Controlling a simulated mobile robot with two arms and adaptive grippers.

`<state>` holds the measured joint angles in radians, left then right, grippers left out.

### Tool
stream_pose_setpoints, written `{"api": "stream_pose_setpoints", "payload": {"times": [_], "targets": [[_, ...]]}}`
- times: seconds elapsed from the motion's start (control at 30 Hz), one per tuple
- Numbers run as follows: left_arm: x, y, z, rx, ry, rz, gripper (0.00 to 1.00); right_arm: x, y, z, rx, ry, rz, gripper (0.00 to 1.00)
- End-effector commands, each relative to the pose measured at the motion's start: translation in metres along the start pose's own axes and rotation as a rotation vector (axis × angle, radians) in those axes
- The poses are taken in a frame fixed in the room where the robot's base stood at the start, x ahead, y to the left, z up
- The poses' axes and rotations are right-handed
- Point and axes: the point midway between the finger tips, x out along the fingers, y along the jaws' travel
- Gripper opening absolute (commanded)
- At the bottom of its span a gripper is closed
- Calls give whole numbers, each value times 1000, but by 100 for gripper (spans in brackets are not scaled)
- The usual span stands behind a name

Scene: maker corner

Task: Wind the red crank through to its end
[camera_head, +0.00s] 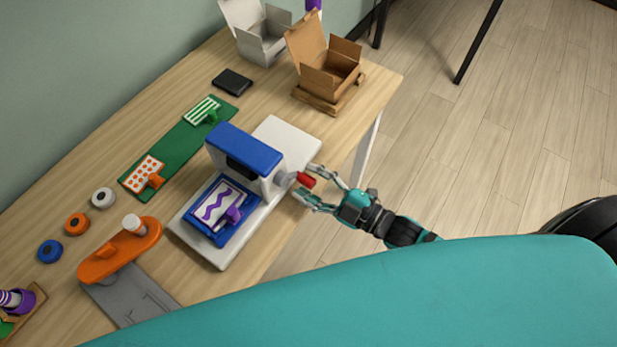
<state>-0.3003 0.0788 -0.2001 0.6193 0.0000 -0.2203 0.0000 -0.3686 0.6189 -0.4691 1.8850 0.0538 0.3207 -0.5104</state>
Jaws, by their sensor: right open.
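The red crank (306,180) is a small red handle on a grey hub at the right side of a blue and white press (245,148). The press stands on a white base near the table's front edge. A blue tray (222,237) in it holds a white plate with a purple wavy line and a purple knob. My right gripper (312,188) is open, its two fingers on either side of the red handle; I cannot tell whether they touch it. My left gripper is not in the view.
A green mat (172,152) with a striped and a dotted stamp lies behind the press. An orange lever device (120,252) stands to the left, near several round discs. An open cardboard box (330,72) and a white box (262,38) stand at the far end.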

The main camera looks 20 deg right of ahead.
Motion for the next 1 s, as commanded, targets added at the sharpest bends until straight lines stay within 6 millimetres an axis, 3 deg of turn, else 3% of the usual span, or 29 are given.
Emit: {"api": "stream_pose_setpoints", "payload": {"times": [0.4, 0.77, 1.0], "targets": [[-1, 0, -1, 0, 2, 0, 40, 8, 0, 0, 0, 0, 0, 46], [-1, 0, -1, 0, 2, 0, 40, 8, 0, 0, 0, 0, -1, 0], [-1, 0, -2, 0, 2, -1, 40, 8, -1, 0, 0, -1, -1, 0]]}}
